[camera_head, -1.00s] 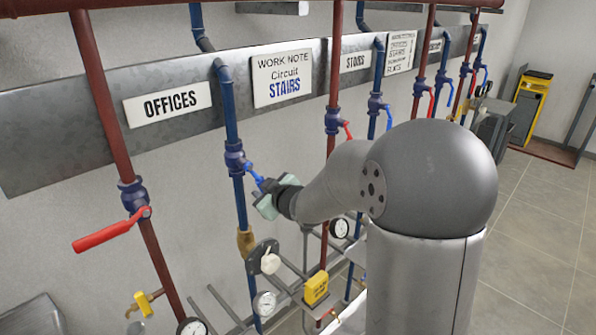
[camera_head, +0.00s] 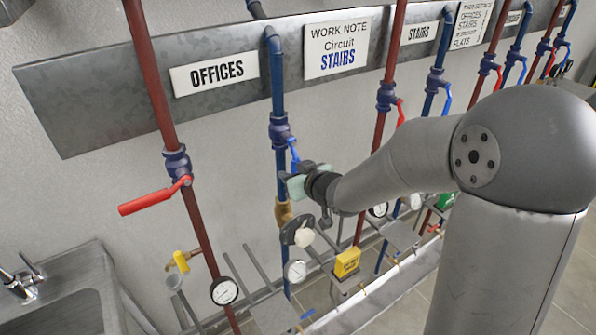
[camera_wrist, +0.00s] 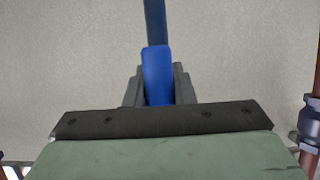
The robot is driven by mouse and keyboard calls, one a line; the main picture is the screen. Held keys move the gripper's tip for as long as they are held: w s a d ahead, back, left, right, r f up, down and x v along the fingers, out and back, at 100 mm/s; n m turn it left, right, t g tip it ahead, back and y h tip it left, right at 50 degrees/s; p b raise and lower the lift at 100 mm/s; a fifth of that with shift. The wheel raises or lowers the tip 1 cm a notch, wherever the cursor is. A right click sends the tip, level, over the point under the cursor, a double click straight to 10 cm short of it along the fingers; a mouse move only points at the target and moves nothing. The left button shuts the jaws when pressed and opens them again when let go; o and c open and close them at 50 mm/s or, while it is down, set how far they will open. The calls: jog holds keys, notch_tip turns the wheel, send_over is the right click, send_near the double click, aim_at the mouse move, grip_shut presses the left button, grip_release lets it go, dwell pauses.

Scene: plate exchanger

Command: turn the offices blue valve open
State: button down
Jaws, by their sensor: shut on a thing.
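The offices blue valve (camera_head: 280,132) sits on the blue pipe to the right of the OFFICES sign (camera_head: 216,73). Its blue lever (camera_head: 293,155) points downward, close to in line with the pipe. My gripper (camera_head: 296,183) is at the lower end of this lever. In the wrist view the blue lever (camera_wrist: 157,75) stands between the two dark fingers of my gripper (camera_wrist: 158,88), which are shut on it. The lever's gripped tip is partly hidden by the gripper.
A red pipe with a red-handled valve (camera_head: 160,197) stands to the left, its lever sticking out sideways. A gauge and yellow fittings (camera_head: 347,263) lie below. A sink (camera_head: 70,290) is at the lower left. More pipes and valves run to the right.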

jog(key=c, duration=1.2)
grip_release()
jog(key=shift+a, duration=0.1)
jog(key=b+v, duration=0.1)
jog(key=v, duration=1.6)
jog(key=shift+s+d, duration=0.2)
jog(key=shift+d, duration=0.1)
